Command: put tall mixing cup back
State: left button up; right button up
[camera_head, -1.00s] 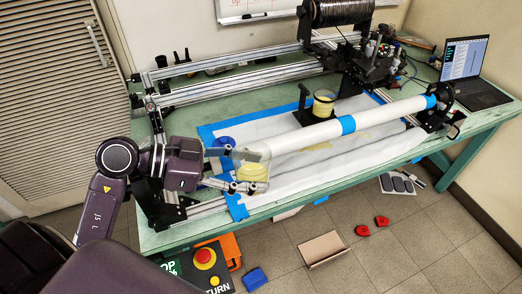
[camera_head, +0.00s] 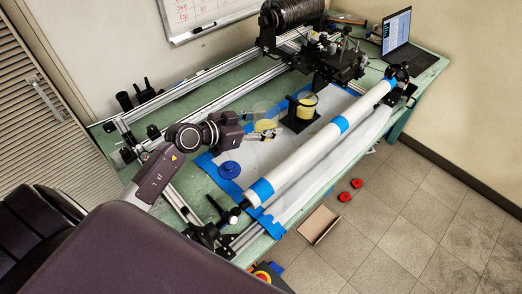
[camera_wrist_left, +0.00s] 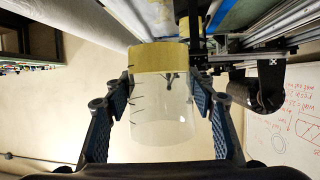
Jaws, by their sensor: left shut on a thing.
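The tall mixing cup (camera_wrist_left: 163,110) is clear with graduation marks and a yellow band of contents at one end. In the left wrist view it sits between the two fingers of my left gripper (camera_wrist_left: 160,108), which is shut on it. In the head view my left gripper (camera_head: 258,132) holds the cup, its yellow part (camera_head: 266,126) showing, over the back left of the white sheet, left of the black stand. Whether the cup touches the table cannot be told. My right gripper is not in view.
A second yellow cup (camera_head: 306,107) stands at the black stand (camera_head: 296,123). A long white tube (camera_head: 310,152) with blue bands crosses the front. Metal rails (camera_head: 215,98) run behind. A laptop (camera_head: 401,42) stands far right.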

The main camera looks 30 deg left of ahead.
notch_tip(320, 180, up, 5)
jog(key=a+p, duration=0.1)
jog(key=p, duration=0.2)
pick_arm(q)
jog(key=shift+n+t+y, duration=0.4)
jog(key=shift+n+y, duration=0.4)
jog(key=w+a+f+b, duration=0.1)
jog(key=f+b, duration=0.1)
jog(key=f, duration=0.3)
jog(key=w+a+f+b, duration=0.1)
jog(key=f+b, duration=0.1)
jog(key=f, duration=0.3)
jog(key=w+a+f+b, duration=0.1)
jog(key=f+b, duration=0.1)
jog(key=f, duration=0.3)
jog(key=shift+w+a+f+b, duration=0.15)
jog(key=shift+a+f+b, duration=0.05)
jog(key=shift+f+b, duration=0.2)
jog(key=shift+f, duration=0.35)
notch_tip(320, 180, down, 3)
jog(key=b, duration=0.2)
jog(key=shift+b, duration=0.4)
jog(key=shift+f+b, duration=0.3)
jog(key=shift+f, duration=0.3)
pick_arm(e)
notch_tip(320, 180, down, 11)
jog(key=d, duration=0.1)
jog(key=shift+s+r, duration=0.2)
